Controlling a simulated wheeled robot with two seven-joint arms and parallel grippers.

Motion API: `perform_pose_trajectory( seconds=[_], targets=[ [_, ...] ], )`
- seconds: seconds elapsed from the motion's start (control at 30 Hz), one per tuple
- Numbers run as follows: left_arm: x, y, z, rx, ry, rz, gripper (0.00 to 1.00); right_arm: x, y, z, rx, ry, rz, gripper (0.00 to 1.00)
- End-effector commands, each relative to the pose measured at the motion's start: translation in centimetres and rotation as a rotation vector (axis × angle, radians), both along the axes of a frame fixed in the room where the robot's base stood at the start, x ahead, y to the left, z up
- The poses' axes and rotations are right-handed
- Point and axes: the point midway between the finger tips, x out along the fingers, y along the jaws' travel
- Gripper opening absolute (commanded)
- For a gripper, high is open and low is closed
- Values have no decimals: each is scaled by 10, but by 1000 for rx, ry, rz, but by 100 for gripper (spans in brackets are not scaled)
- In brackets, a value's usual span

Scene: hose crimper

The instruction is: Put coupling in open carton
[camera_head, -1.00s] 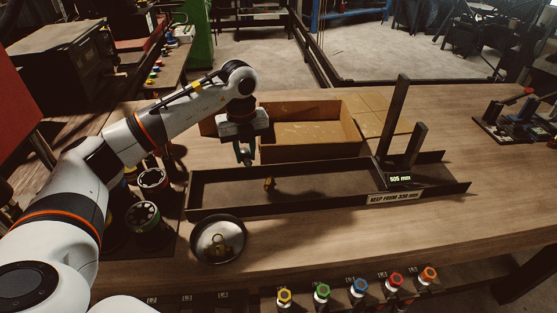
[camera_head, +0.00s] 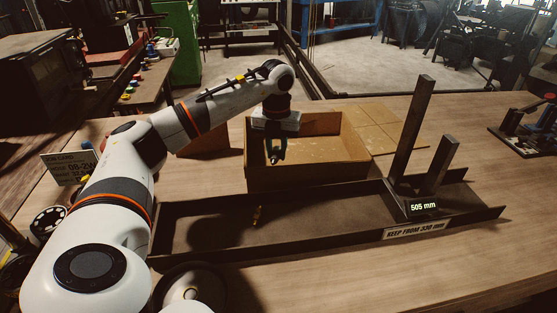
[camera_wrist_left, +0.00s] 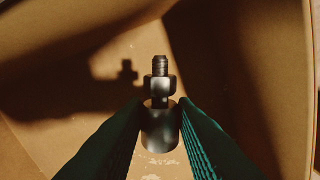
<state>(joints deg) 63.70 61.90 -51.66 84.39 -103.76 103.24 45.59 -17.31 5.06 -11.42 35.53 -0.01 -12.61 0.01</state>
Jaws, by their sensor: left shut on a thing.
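The open carton (camera_head: 346,160) is a brown cardboard box behind the long dark tray. My left gripper (camera_head: 275,157) points down over the left part of the carton's opening. It is shut on the coupling, a metal piece with a threaded end and a hex collar. In the left wrist view the coupling (camera_wrist_left: 160,88) sits between the green fingers (camera_wrist_left: 160,118), with cardboard walls and floor around it and its shadow on the cardboard to the left. The fingers hide part of its sides. My right gripper is not in view.
A round dish (camera_head: 190,290) is at the front. A job card (camera_head: 70,166) stands at left.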

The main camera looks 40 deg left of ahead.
Motion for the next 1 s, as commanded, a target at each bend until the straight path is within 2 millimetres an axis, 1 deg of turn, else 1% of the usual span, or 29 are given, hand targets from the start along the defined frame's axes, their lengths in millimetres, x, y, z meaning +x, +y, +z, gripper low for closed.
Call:
perform_pose_trajectory(
  seconds=[0.07, 0.23, 0.3, 0.63, 0.67, 0.7, 0.77, 0.8, 1.0],
  targets=[
    [0, 0, -6, 0, 1, 0, 2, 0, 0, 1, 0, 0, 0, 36],
    [-1, 0, -30, 0, 4, 1, 2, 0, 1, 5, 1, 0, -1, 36],
    [-1, 0, -36, 0, 1, 1, 2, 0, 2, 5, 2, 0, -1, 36],
    [0, 0, -41, 0, 0, 1, 2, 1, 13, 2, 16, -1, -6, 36],
    [0, 0, -41, 0, 0, 1, 26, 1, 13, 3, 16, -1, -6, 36],
    [0, 0, -40, 0, 0, 1, 33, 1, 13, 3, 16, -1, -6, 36],
    [0, 0, -40, 0, 0, 1, 43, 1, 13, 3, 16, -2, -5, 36],
    [0, 0, -40, 0, 0, 1, 46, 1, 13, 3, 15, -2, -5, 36],
    [0, 0, -40, 0, 0, 1, 46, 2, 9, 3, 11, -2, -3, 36]
  ],
)
